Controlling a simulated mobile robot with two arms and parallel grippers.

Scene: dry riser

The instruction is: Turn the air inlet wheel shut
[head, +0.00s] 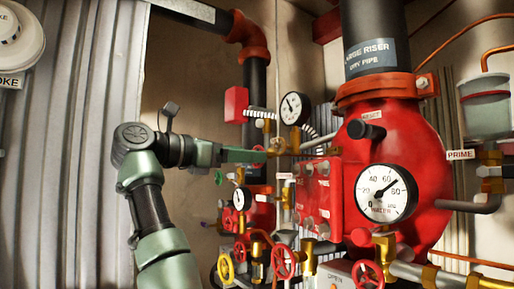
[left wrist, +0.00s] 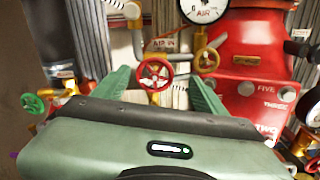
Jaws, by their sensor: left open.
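The air inlet wheel (left wrist: 155,74) is a small red handwheel under a label that reads "AIR IN" (left wrist: 160,45). In the head view only a bit of the red wheel (head: 259,149) shows at the tip of my left gripper (head: 245,156). In the left wrist view my left gripper (left wrist: 157,80) is open, with one green finger on each side of the wheel. Gaps show between the fingers and the rim, so it is not gripped. The wheel's lower part meets a brass stem. My right gripper is not in view.
A green wheel (left wrist: 33,104) sits to the left. An air gauge (head: 294,108) is above, and a red panel (head: 318,195) and large red valve body (head: 400,135) stand to the right. Yellow (head: 225,268) and red wheels (head: 284,262) lie below. Corrugated metal (head: 90,100) is at left.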

